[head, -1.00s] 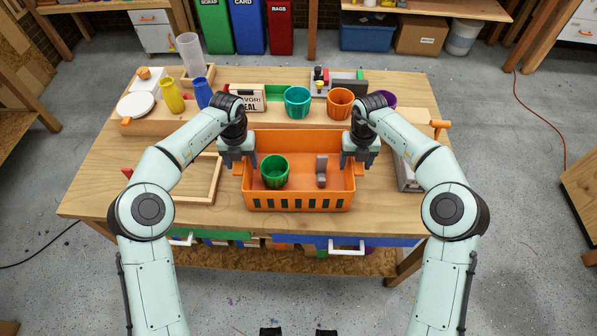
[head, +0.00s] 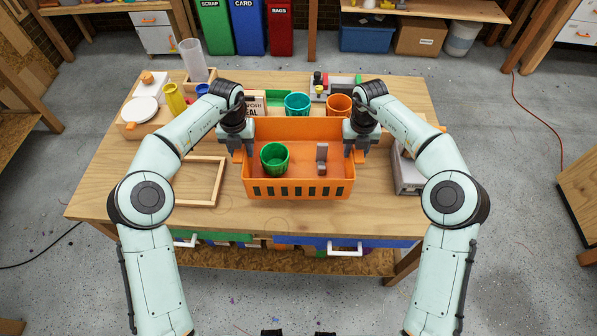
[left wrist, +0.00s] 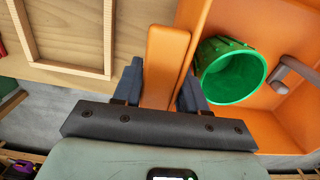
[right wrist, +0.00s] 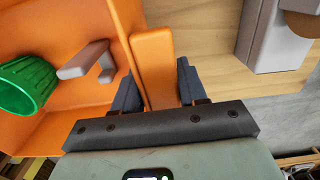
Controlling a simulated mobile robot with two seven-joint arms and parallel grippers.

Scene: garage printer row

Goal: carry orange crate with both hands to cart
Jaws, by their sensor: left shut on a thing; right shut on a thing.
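The orange crate (head: 300,190) is between my two arms, over the front middle of the wooden workbench. It holds a green ribbed cup (head: 274,158) at its left and a grey bracket-like part (head: 321,158) at its right. My left gripper (head: 237,155) is shut on the crate's left handle, which shows between the fingers in the left wrist view (left wrist: 160,70). My right gripper (head: 360,155) is shut on the right handle, seen between the fingers in the right wrist view (right wrist: 155,65). The crate looks level and raised above the bench. No cart can be made out.
The workbench (head: 120,185) has a wooden frame (head: 200,182) left of the crate and a grey box (head: 406,175) right of it. Teal (head: 297,103) and orange (head: 339,105) cups stand behind the crate.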

